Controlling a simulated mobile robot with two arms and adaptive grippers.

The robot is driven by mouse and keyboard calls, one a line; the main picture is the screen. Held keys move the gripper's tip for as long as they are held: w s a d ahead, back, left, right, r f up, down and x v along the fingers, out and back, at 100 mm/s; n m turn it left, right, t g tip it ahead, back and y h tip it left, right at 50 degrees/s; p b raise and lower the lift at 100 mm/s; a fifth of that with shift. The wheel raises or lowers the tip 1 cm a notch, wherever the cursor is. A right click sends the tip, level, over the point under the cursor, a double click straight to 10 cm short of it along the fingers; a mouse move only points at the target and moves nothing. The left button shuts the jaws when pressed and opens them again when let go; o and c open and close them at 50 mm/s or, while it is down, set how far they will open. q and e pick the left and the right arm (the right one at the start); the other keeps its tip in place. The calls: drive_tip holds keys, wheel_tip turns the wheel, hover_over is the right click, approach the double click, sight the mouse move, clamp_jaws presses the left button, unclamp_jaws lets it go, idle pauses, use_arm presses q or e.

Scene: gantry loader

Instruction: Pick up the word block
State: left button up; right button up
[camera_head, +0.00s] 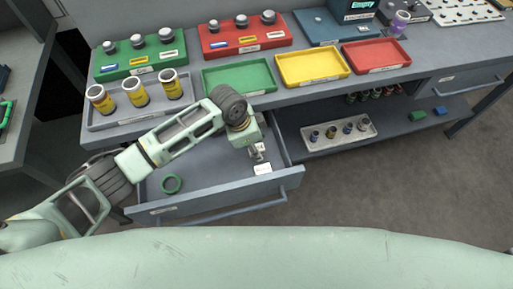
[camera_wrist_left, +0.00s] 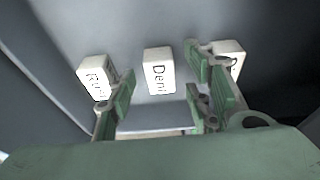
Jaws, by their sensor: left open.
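Three white word blocks lie in the open grey drawer (camera_head: 215,190). In the left wrist view the middle block (camera_wrist_left: 158,72) reads something like "Deni". The left block (camera_wrist_left: 97,77) reads something like "Run", and the right block (camera_wrist_left: 231,58) is partly hidden behind a finger. In the head view one white block (camera_head: 263,168) shows just below my left gripper (camera_head: 257,153). In the left wrist view my left gripper (camera_wrist_left: 160,88) is open, its green fingers on either side of the middle block's line. Whether they touch any block cannot be told. My right gripper is not in view.
Above is a bench with green (camera_head: 240,77), yellow (camera_head: 313,67) and red (camera_head: 376,54) trays and a grey tray of yellow-labelled canisters (camera_head: 135,92). A lower shelf (camera_head: 400,122) holds a light rack (camera_head: 338,138).

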use_arm(q)
drive_tip(key=shift+f, duration=0.1)
drive_tip(key=c, duration=1.2)
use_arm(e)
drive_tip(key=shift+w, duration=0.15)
